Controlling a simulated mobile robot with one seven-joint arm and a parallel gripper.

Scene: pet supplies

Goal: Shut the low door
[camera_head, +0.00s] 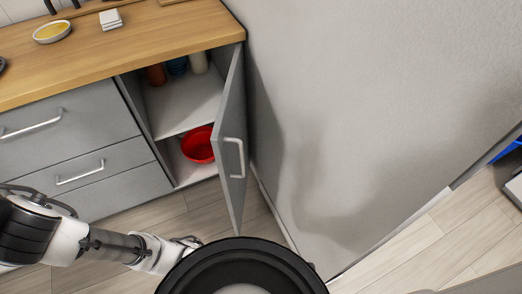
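The low door (234,150) is a grey cabinet door with a pale bar handle (235,157). It stands wide open, swung out from the right side of the cabinet close to the wall. The opening shows an upper and a lower compartment. My arm (110,246) reaches in from the lower left, low in front of the drawers. Its far end, seemingly my gripper (188,241), is small and partly hidden by a dark round part of my body. It is left of the door's lower end and seems apart from it. I cannot make out its fingers.
A red bowl (198,144) sits in the lower compartment; several containers stand on the shelf (185,105) above. Grey drawers (75,170) are left of the opening. The grey wall (370,110) is close on the door's right. Some floor (205,207) is bare before the cabinet.

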